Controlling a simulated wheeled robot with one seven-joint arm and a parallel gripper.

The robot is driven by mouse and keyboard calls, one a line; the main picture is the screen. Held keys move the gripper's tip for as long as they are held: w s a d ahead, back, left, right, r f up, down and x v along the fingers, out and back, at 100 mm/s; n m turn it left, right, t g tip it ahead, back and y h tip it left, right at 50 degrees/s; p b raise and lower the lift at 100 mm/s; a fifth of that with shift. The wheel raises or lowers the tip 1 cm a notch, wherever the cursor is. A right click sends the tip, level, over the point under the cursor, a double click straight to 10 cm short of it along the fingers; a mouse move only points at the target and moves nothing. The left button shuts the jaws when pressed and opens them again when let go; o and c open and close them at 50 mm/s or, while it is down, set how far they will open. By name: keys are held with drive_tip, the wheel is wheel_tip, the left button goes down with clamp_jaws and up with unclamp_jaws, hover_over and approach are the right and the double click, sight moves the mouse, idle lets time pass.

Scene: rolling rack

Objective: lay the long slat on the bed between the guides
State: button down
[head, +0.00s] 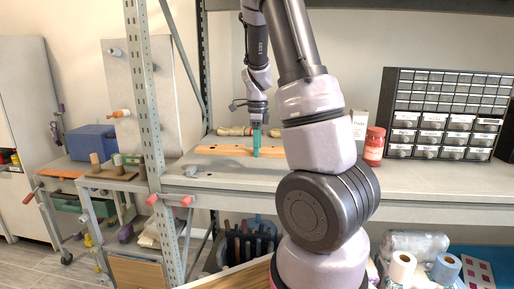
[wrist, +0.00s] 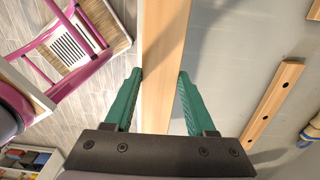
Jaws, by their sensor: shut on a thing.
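The long slat (wrist: 163,50) is a pale wooden strip running up the wrist view between the teal fingers of my gripper (wrist: 160,78). My gripper is shut on it, with the slat's length extending ahead. In the head view, my gripper (head: 256,152) points down over the grey shelf, its teal fingers at a light wooden strip (head: 222,150), which looks like the slat. A separate wooden strip with dark holes (wrist: 272,105) lies on the grey surface to the right in the wrist view; it may be a guide. I cannot make out the bed or a second guide clearly.
A rack post (head: 150,120) stands left of my gripper. A red jar (head: 374,147) and a drawer cabinet (head: 447,112) stand to the right on the shelf (head: 440,180). My arm hides part of the shelf. A pink-framed item (wrist: 70,45) is at left in the wrist view.

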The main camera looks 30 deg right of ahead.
sight(257, 178)
drive_tip(key=shift+f, duration=0.1)
drive_tip(key=shift+f, duration=3.8)
drive_tip(key=shift+f, duration=0.6)
drive_tip(key=shift+c, duration=0.7)
unclamp_jaws()
wheel_tip(257, 178, up, 11)
drive_tip(key=shift+f, duration=0.1)
drive_tip(key=s+a+r+n+t+y, duration=0.1)
drive_tip(key=s+a+r+n+t, duration=0.2)
drive_tip(key=s+a+r+n, duration=0.3)
drive_tip(key=s+a+r+n+t+y, duration=0.1)
drive_tip(key=s+a+r+n+t, duration=0.3)
drive_tip(key=s+a+r+n, duration=0.3)
drive_tip(key=s+r+n, duration=0.5)
drive_tip(key=s+n, duration=0.1)
drive_tip(key=n, duration=0.1)
drive_tip(key=shift+s+a+r+n, duration=0.2)
drive_tip(key=shift+s+r+n, duration=0.1)
drive_tip(key=shift+r+n, duration=0.1)
